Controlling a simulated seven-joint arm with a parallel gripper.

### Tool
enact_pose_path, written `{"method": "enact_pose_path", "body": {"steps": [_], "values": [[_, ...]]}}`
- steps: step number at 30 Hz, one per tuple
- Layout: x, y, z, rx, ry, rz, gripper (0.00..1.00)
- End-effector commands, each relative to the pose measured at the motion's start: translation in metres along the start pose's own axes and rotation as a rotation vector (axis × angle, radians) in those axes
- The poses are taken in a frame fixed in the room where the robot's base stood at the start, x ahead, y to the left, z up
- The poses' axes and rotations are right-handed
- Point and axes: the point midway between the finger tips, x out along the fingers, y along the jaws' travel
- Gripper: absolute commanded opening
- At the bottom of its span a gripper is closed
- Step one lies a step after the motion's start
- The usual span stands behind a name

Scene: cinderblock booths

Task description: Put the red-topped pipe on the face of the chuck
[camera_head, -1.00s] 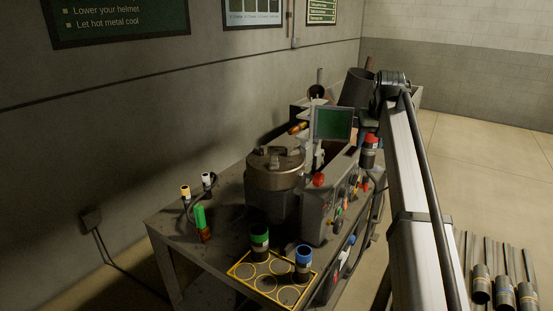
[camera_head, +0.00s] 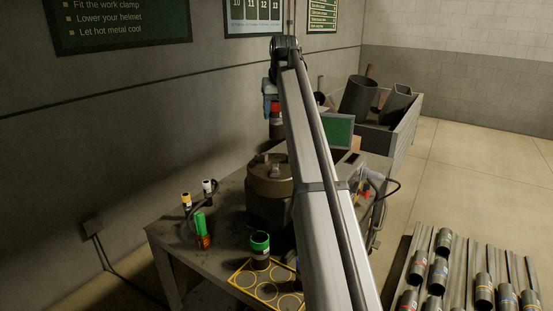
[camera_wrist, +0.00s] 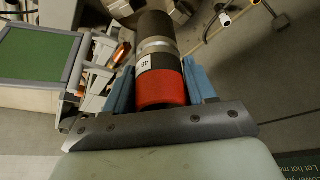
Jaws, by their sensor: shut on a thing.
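The red-topped pipe (camera_head: 276,127) is dark with a red band at its upper end. It hangs in my gripper (camera_head: 271,103), behind and above the chuck. In the wrist view my gripper (camera_wrist: 161,84) has its blue fingers on both sides of the red end of the pipe (camera_wrist: 154,50), which points away from the palm. The chuck (camera_head: 268,185) is a round, dark metal drum with raised jaws on its upward face, standing on the bench. Part of it shows beyond the pipe at the top of the wrist view (camera_wrist: 182,12). My arm covers its right side.
A green-topped pipe (camera_head: 260,250) stands on a yellow-ringed tray (camera_head: 243,279) in front. A screen (camera_head: 338,131) stands right. A pipe rack (camera_head: 405,262) is at lower right.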

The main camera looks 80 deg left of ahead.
Motion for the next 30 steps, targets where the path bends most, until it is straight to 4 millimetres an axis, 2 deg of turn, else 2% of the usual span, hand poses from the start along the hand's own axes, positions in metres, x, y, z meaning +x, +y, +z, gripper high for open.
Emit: {"method": "enact_pose_path", "body": {"steps": [12,19,25,30], "values": [[0.051,-0.001,0.022,-0.001,0.0,-0.001,0.03],[0.064,-0.001,0.027,-0.001,0.001,0.0,0.03],[0.086,-0.001,0.036,-0.001,0.0,0.0,0.03],[0.09,-0.001,0.037,-0.001,0.002,0.0,0.03]]}}
